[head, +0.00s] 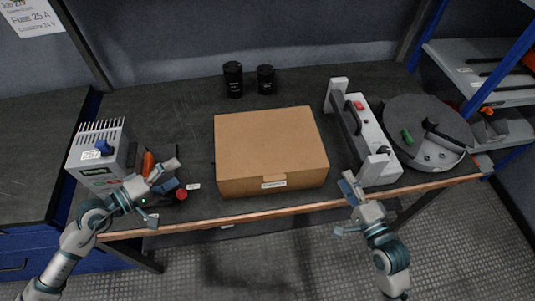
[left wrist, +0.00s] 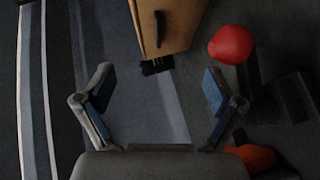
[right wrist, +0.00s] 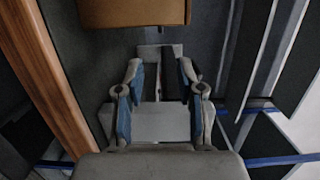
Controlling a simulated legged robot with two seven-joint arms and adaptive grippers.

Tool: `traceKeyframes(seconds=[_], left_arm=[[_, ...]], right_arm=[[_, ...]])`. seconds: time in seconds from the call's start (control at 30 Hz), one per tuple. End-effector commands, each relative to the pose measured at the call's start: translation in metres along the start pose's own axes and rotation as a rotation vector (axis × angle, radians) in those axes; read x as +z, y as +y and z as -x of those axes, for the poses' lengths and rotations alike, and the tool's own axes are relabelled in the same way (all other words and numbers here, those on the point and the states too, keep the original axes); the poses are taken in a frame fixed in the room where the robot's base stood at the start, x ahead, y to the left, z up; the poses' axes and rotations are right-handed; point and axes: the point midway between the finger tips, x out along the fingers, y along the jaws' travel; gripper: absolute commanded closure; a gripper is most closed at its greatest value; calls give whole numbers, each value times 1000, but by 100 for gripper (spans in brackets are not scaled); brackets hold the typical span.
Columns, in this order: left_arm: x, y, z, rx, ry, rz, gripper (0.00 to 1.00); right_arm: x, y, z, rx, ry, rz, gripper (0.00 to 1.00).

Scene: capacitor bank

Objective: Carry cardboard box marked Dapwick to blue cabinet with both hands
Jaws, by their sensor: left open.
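The closed brown cardboard box (head: 270,145) sits flat near the front edge of the workbench. Its front label is too small to read. It shows at the top of the left wrist view (left wrist: 182,22) and of the right wrist view (right wrist: 130,12). My left gripper (head: 163,190) is open and empty, left of the box and apart from it. My right gripper (head: 350,203) is at the bench edge, right of the box; its fingers (right wrist: 160,85) are apart with no box between them. A blue cabinet with drawers (head: 38,252) stands at the far left, partly behind my left arm.
A grey power unit (head: 100,155) and a red-ended tool (head: 181,195) lie by my left gripper. A white device with a handle (head: 375,135) and a round grey case (head: 425,130) stand right of the box. Two black cylinders (head: 233,80) stand behind it. Blue-framed shelves (head: 490,75) are at right.

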Motion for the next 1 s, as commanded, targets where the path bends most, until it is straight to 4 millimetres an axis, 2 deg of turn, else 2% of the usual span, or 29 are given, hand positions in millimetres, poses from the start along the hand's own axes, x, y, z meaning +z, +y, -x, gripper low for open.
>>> traceKeyframes(seconds=[0.1,0.4,0.6,0.8,1.0], left_arm=[[1,2,-26,4,-2,-2,7],[2,3,-86,1,-1,-2,7],[1,2,-117,1,0,0,7],[1,1,-133,0,1,-1,7],[1,1,-136,0,1,-2,7]], right_arm=[[0,-1,-25,-2,0,-1,62],[-2,0,-84,-2,0,-3,62],[-1,-1,-116,-2,0,-1,62],[0,0,-132,0,0,0,62],[0,0,-135,-1,0,0,62]])
